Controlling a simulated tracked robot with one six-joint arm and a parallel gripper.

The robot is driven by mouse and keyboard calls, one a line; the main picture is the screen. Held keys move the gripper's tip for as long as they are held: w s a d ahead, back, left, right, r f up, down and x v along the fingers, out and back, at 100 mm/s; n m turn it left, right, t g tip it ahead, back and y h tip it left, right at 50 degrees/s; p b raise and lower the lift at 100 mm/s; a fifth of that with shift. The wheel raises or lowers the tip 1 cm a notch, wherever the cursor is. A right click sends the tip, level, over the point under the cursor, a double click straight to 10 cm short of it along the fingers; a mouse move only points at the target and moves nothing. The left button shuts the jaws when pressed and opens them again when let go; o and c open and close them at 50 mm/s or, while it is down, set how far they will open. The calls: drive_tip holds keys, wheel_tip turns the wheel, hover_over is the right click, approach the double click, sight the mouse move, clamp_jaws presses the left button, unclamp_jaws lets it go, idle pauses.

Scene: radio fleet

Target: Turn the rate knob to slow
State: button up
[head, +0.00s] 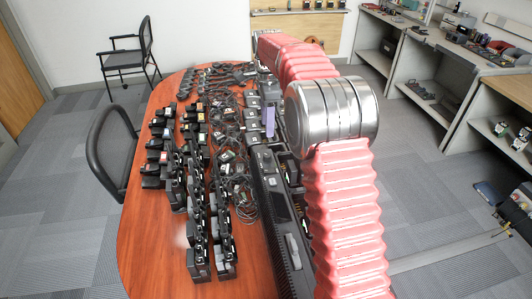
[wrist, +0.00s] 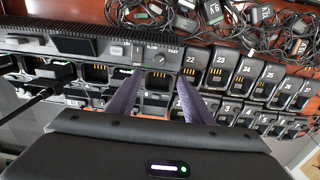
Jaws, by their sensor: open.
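The rate knob (wrist: 160,59) is a small dark round knob on the black charger panel (wrist: 55,45), between the printed words SLOW and FAST. Its pointer is too small to read. In the head view the long black panel (head: 270,207) lies along the table's right side, and a small round control, likely the knob (head: 266,156), shows near its far end. My gripper (wrist: 159,76) is open, its two purple fingers reaching toward the knob from either side in the wrist view. No contact is visible. One finger shows in the head view (head: 269,122).
Numbered charging slots (wrist: 245,68) stand on the right. Several black radios (head: 195,215) and tangled cables (head: 230,130) crowd the wooden table (head: 145,240). A chair (head: 110,150) stands at the left.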

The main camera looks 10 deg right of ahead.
sight(267, 155)
wheel_tip(267, 155, down, 13)
drive_tip(key=shift+f, duration=0.1)
idle(0.5)
drive_tip(key=shift+c, duration=0.4)
drive_tip(key=c, duration=0.9)
drive_tip(key=shift+a, duration=0.25)
drive_tip(key=shift+c, duration=0.2)
drive_tip(key=shift+d, duration=0.15)
